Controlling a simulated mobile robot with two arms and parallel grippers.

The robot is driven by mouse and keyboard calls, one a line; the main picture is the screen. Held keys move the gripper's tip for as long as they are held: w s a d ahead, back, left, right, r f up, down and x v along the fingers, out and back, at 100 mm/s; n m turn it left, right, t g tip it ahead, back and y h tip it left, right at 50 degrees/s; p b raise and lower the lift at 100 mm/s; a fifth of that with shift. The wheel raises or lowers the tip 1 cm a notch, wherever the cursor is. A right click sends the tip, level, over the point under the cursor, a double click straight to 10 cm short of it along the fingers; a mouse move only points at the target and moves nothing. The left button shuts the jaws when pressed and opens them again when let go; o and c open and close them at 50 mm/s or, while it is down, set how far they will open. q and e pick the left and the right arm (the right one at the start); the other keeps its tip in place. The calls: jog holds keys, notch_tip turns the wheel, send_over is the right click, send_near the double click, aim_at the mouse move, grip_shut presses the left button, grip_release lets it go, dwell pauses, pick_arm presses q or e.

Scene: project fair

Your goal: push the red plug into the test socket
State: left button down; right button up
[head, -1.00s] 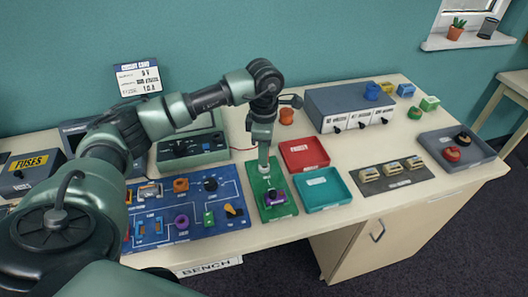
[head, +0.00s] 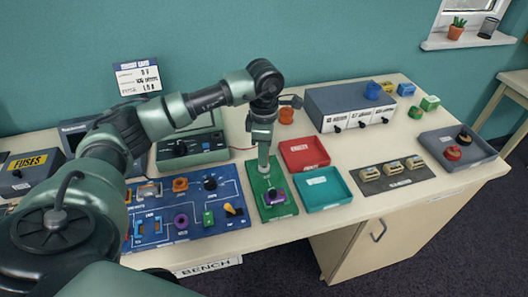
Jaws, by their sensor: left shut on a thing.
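My left gripper (head: 264,166) points down over the back part of the green board (head: 259,209) and is shut. The red plug itself cannot be made out; a thin red lead (head: 241,148) runs from the green meter box towards my gripper and passes out of sight behind it. The gripper hides what is between its fingers. The test socket is not clearly seen; a purple part with a dark centre (head: 278,195) sits on the front part of the green board, just in front of the fingertips. My right gripper is not in view.
A blue panel (head: 160,232) with several parts lies left of the green board. A red tray (head: 303,153) and a teal tray (head: 322,190) lie close on its right. The green meter box (head: 192,148) stands behind.

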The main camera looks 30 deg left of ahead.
pick_arm(q)
jog(key=shift+f+b, duration=0.55)
jog(key=shift+f, duration=0.15)
dwell(0.4)
jog(key=c, duration=0.7)
grip_release()
jog(key=shift+o, duration=0.2)
jog(key=shift+r, duration=0.15)
jog(key=shift+r+p, duration=2.45)
jog(key=shift+r, duration=1.5)
jog(key=shift+f, duration=0.1)
